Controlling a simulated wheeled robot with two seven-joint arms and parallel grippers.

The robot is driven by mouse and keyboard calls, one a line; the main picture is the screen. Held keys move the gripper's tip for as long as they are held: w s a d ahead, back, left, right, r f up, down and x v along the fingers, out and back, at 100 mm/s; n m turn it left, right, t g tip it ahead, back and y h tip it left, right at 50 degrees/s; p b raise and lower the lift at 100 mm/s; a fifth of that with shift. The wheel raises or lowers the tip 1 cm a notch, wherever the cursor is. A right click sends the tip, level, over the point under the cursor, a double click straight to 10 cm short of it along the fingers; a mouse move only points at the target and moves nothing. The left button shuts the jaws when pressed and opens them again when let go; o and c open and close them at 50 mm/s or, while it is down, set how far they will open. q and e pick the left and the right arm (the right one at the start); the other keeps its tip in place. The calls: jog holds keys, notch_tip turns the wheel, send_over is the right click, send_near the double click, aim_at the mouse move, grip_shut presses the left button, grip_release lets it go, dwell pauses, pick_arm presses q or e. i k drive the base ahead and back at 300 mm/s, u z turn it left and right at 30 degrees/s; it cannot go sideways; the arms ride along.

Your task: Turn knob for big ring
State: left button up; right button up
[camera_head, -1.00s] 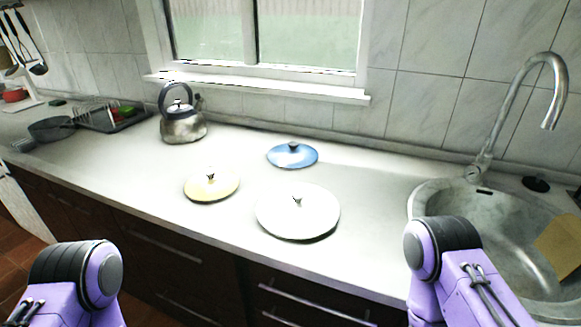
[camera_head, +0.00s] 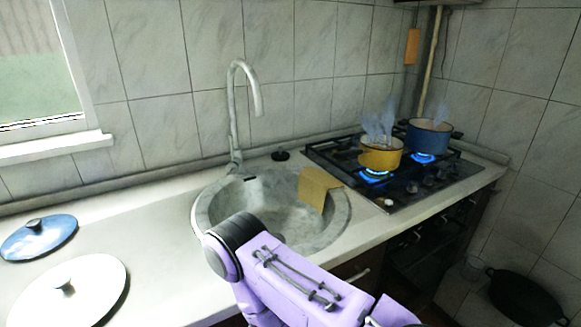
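The gas hob (camera_head: 335,160) is at the right end of the counter. A yellow pot (camera_head: 380,156) stands on a front burner with a blue flame (camera_head: 375,177) under it. A blue pot (camera_head: 429,137) stands farther back and right, also over a blue flame (camera_head: 424,158). Bluish steam rises from both pots. Several dark knobs (camera_head: 428,182) sit along the hob's front right part; their settings are too small to read. I cannot tell which ring is the big one. My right arm crosses the bottom centre, well short of the hob; neither gripper is in view.
A round sink (camera_head: 225,205) with a tall tap (camera_head: 233,120) lies left of the hob, with a tan cloth or board (camera_head: 314,190) over its rim. Blue (camera_head: 38,238) and white lids (camera_head: 85,290) lie at left. A black pan (camera_head: 522,297) is low at right.

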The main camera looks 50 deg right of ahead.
aim_at(427, 180)
jog(key=z, duration=3.75)
jog(key=i, duration=0.8)
jog(key=u, duration=0.05)
